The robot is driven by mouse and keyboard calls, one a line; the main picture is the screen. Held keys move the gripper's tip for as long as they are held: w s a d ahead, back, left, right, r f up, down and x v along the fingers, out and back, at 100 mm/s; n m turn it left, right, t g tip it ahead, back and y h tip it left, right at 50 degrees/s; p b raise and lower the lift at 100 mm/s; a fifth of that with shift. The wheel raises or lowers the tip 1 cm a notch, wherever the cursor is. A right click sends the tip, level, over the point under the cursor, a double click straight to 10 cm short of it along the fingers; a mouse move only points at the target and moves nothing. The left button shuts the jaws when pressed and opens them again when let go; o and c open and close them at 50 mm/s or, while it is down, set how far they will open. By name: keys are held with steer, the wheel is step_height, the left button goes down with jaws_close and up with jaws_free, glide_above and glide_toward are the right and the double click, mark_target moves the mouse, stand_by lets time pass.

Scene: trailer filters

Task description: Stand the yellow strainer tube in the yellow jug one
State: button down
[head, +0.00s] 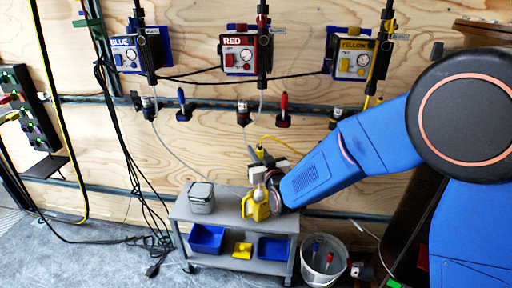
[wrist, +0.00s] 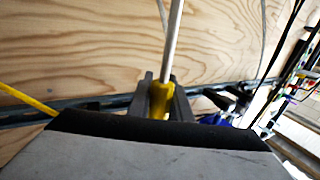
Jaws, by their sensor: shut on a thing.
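My gripper (head: 260,160) is above the grey cart at the middle of the head view. In the wrist view its two dark fingers (wrist: 163,100) are closed on the yellow strainer tube (wrist: 160,98), with a pale rod or hose running up from it. In the head view a bit of the yellow tube (head: 251,153) shows beside the fingers. The yellow jug (head: 250,210) stands on the cart top just below my gripper, and my wrist partly covers it. The tube's lower end is hidden, so I cannot tell whether it is inside the jug.
The grey cart (head: 230,226) also carries a grey lidded canister (head: 201,198) at its left, and blue bins (head: 207,239) below. A white bucket (head: 322,262) stands right of the cart. Blue, red and yellow pump units (head: 354,60) hang on the plywood wall, with thin hoses trailing down.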

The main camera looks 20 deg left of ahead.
steer(key=shift+f, duration=4.05)
steer(key=c, duration=1.5)
jaws_free()
steer(key=shift+c, duration=0.2)
steer(key=shift+s+d, duration=0.1)
steer(key=v, duration=1.1)
steer(key=shift+s+d, duration=0.25)
steer(key=shift+s, duration=0.05)
